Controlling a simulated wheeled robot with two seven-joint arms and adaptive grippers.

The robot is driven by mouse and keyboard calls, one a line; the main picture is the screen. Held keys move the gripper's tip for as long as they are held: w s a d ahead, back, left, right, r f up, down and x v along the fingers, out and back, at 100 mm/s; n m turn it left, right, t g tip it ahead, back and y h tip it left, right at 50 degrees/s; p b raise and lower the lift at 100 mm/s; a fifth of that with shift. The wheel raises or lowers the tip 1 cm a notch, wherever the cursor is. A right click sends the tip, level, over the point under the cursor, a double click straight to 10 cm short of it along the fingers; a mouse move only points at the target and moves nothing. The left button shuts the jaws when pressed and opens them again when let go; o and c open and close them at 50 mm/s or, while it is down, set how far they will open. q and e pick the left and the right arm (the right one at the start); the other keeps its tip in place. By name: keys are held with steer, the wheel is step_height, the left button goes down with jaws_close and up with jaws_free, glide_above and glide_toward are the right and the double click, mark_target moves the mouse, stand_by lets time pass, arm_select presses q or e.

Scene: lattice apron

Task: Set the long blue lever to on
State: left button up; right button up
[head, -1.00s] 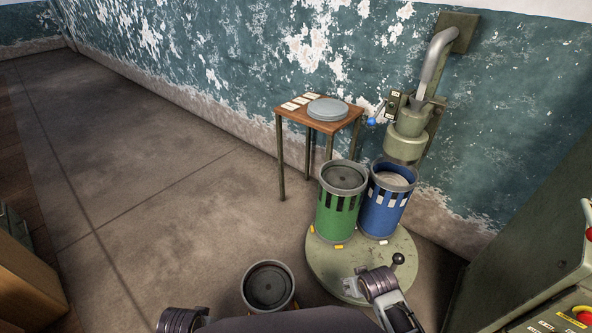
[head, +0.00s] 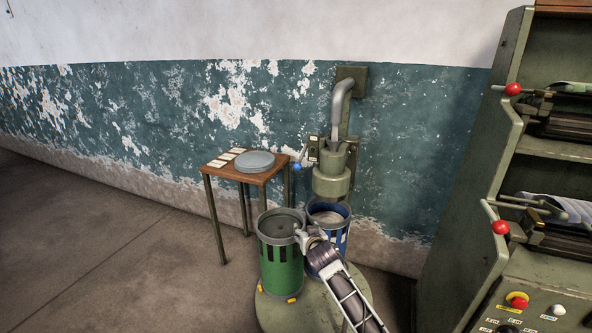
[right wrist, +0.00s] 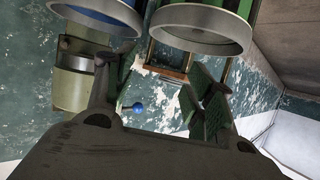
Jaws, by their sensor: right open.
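The lever with a blue ball knob (head: 297,166) sticks out from the left side of the green filling device (head: 331,181) on the wall. Its metal arm runs up from the knob to the device, beside a small pale label plate. In the right wrist view the knob (right wrist: 138,107) shows between my fingers but beyond them, apart from both. My right gripper (head: 308,236) is open and empty, above and in front of the two bins and below the lever. It also shows in the wrist view (right wrist: 160,88). My left gripper is out of view.
A green bin (head: 281,262) and a blue bin (head: 341,234) stand on a round green platform (head: 275,312) under the device. A wooden table (head: 220,165) with a grey lid (head: 255,161) is to the left. A green cabinet with red-knobbed levers (head: 500,227) stands right.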

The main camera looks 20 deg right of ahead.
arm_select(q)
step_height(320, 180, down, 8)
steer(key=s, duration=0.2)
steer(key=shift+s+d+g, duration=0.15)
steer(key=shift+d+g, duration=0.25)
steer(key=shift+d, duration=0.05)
arm_select(e)
steer(key=w+d+r+m+t, duration=0.1)
steer(key=w+d+r+t, duration=0.3)
steer(key=w+r, duration=0.8)
steer(key=shift+d+r+t+h, duration=0.25)
steer(key=shift+d+t+h, duration=0.05)
steer(key=shift+d, duration=0.35)
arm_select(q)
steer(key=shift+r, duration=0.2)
arm_select(e)
steer(key=shift+w, duration=0.1)
